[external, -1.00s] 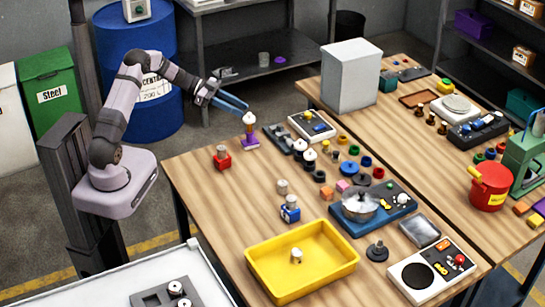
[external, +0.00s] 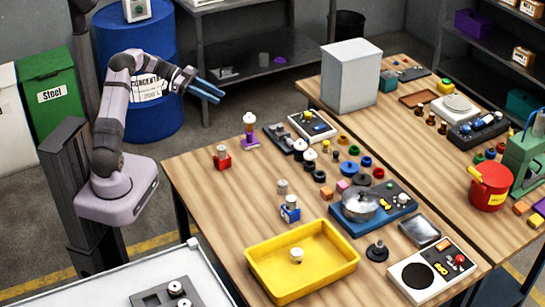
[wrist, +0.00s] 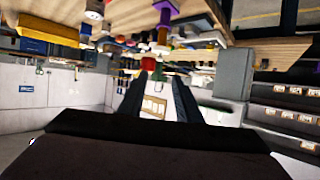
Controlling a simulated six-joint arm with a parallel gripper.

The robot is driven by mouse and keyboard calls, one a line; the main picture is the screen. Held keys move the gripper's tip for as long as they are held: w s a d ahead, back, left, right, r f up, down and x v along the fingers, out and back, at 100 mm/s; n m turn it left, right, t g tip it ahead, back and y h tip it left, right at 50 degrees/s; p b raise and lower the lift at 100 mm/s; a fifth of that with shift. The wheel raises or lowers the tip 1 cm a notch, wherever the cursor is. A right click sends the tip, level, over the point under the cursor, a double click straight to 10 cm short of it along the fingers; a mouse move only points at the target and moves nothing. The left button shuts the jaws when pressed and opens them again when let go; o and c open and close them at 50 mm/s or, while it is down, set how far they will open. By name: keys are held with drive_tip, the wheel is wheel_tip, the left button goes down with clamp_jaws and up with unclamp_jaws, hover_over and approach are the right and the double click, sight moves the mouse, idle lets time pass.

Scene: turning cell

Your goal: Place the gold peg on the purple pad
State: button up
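The purple pad (external: 251,143) lies near the far left edge of the wooden table in the external view. The gold peg (external: 249,130) stands upright on it, with a white rounded top. My gripper (external: 218,96) is up and to the left of the peg, clear of it and empty. Its two blue fingers look apart; the wrist view shows a gap between the dark fingers (wrist: 161,92). The wrist view is tilted and blurred, with a purple patch at its top edge that seems to be the pad (wrist: 166,7).
A red block with a peg (external: 222,158) stands left of the pad. A grey slotted block (external: 279,136) and a button panel (external: 313,126) stand to its right. A yellow tray (external: 262,274) is at the front. A blue drum (external: 150,110) stands behind my arm.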

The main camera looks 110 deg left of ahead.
drive_tip(key=w+d+r+y, duration=0.1)
drive_tip(key=w+r+y, duration=0.1)
drive_tip(key=w, duration=0.9)
drive_tip(key=w+d+r+y, duration=0.2)
drive_tip(key=w+y, duration=0.1)
drive_tip(key=w, duration=0.9)
drive_tip(key=w+d+f+n+g+y, duration=0.1)
drive_tip(key=w+d+n+g, duration=0.1)
drive_tip(key=w+d, duration=0.3)
drive_tip(key=s+d+f+g+h, duration=0.1)
drive_tip(key=s+d+f+g, duration=0.2)
drive_tip(key=d, duration=0.8)
drive_tip(key=s+d+f+g+h, duration=0.2)
drive_tip(key=s+d+f, duration=0.4)
drive_tip(key=d, duration=0.5)
drive_tip(key=s+d+f+g+h, duration=0.1)
drive_tip(key=s+d+f+g, duration=0.2)
drive_tip(key=d, duration=0.8)
drive_tip(key=shift+s+f+m+g, duration=0.4)
drive_tip(key=shift+s+f, duration=0.4)
drive_tip(key=shift+f, duration=0.15)
drive_tip(key=s+d+f+m+g+h, duration=0.1)
drive_tip(key=s+d+g+h, duration=0.1)
drive_tip(key=s+d, duration=0.5)
drive_tip(key=shift+s+d+f+g, duration=0.3)
drive_tip(key=shift+s+g, duration=0.1)
drive_tip(key=shift+s, duration=0.5)
